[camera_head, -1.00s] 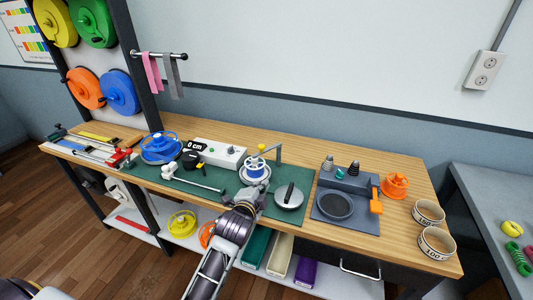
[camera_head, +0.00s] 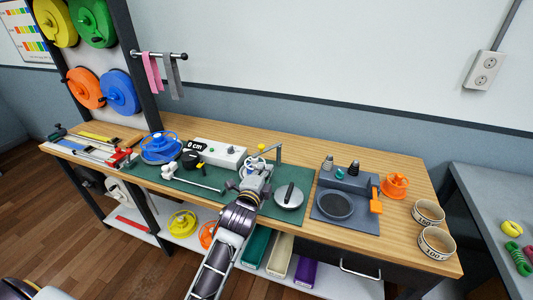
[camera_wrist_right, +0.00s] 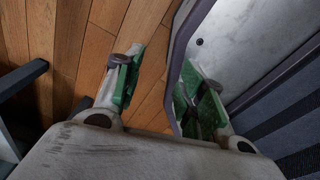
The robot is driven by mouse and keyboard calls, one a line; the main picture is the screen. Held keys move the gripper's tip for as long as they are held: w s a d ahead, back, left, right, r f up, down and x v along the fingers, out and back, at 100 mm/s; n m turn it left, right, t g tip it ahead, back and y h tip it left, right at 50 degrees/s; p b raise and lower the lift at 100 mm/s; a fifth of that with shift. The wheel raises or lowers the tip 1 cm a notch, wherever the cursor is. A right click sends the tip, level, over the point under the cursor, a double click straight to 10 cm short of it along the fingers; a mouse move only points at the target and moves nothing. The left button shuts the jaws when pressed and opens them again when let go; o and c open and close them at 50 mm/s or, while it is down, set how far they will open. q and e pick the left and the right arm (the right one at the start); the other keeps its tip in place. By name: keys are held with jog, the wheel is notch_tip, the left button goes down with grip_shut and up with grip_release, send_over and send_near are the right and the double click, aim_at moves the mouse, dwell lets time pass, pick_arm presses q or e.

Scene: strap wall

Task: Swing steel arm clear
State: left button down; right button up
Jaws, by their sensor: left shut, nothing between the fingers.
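A steel arm (camera_head: 270,149) reaches left from an upright post (camera_head: 279,155) on the green mat (camera_head: 216,182). A yellow knob (camera_head: 261,147) shows at its left end. The blue and white spool (camera_head: 249,163) below it is mostly hidden behind my left gripper. My left gripper (camera_head: 257,169) is shut and empty, over the spool and just in front of the arm; I cannot tell whether it touches either. My right gripper (camera_wrist_right: 162,78) is open and empty in the right wrist view, its green-padded fingers apart, away from the bench top.
A round steel lid-like disc (camera_head: 289,197) sits close right of my left gripper. A grey tray unit (camera_head: 346,204) and orange spool (camera_head: 396,185) stand farther right. A white box (camera_head: 221,153) and blue reel (camera_head: 161,147) stand left.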

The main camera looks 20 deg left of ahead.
pick_arm(q)
jog(key=w+a+f+p, duration=0.1)
jog(key=w+a+f, duration=0.1)
jog(key=w, duration=1)
jog(key=shift+w+a, duration=0.15)
jog(key=shift+a, duration=0.4)
pick_arm(e)
jog(key=shift+s+a+r, duration=0.15)
jog(key=shift+a+r, duration=0.4)
jog(key=shift+a, duration=0.05)
jog(key=shift+s, duration=0.35)
pick_arm(q)
jog(key=shift+r, duration=0.1)
pick_arm(e)
jog(key=shift+a+r, duration=0.1)
jog(key=shift+a, duration=0.05)
